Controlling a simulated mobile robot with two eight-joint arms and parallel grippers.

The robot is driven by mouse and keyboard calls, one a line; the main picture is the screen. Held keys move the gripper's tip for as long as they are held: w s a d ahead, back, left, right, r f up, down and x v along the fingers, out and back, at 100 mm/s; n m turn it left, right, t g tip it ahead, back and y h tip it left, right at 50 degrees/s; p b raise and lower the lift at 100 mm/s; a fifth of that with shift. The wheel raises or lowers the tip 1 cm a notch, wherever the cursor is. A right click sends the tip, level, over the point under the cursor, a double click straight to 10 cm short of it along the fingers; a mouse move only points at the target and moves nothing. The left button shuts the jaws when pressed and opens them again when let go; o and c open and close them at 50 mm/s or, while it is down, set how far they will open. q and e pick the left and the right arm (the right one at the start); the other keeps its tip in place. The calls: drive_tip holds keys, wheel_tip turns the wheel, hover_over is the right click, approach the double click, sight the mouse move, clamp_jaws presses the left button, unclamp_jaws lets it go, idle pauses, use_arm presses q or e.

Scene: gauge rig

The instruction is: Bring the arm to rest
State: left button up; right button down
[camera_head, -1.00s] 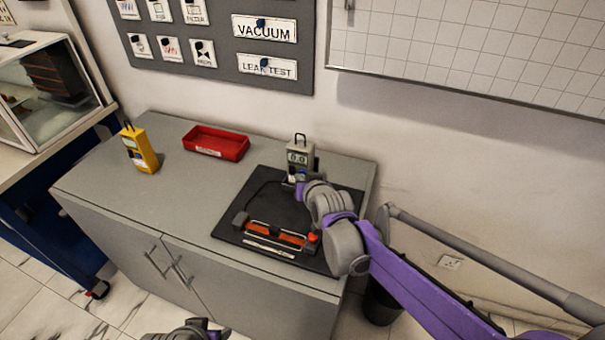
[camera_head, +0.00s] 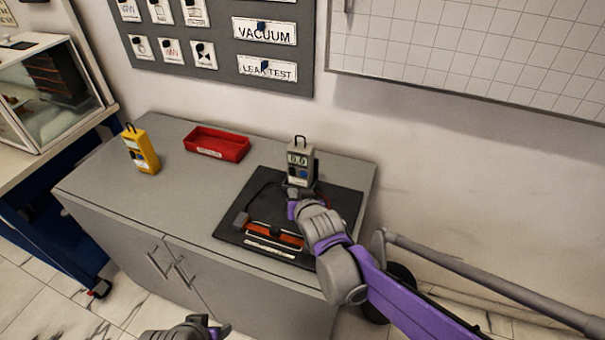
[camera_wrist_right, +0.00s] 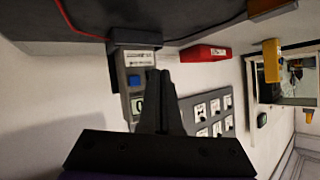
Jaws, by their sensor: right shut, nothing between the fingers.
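My right gripper (camera_head: 291,192) is over the black mat (camera_head: 232,222) on the grey cabinet, in front of the grey handheld meter (camera_head: 300,160). Its fingers are shut and empty in the right wrist view (camera_wrist_right: 160,85). There the meter (camera_wrist_right: 137,80) appears just beyond and left of the fingers, partly covered by them; I cannot tell whether they touch. The meter stands upright with a lit display and a blue button. A grey and purple end of my left arm (camera_head: 187,330) shows at the bottom edge; its fingers are not clear.
An orange fixture (camera_head: 273,235) lies on the mat below my right wrist, its right end hidden. A red tray (camera_head: 217,144) and a yellow handheld device (camera_head: 141,149) stand further left on the cabinet (camera_head: 165,205). The cabinet top between them and the mat is clear.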

drive_tip(key=shift+s+a, duration=0.25)
drive_tip(key=shift+s, duration=0.35)
drive_tip(key=s+d+r+g+h+p, duration=0.2)
drive_tip(key=s+d+r+g+p, duration=0.15)
drive_tip(key=s+d, duration=0.85)
drive_tip(key=s+d+g+p, duration=0.1)
drive_tip(key=s+d+p, duration=0.1)
drive_tip(key=s, duration=0.5)
drive_tip(key=s+d+f+g+h+p, duration=0.1)
drive_tip(key=s+d, duration=0.3)
drive_tip(key=s, duration=0.4)
drive_tip(key=shift+s+f+g+p, duration=0.2)
drive_tip(key=shift+f+g+p, duration=0.1)
drive_tip(key=shift+g+p, duration=0.35)
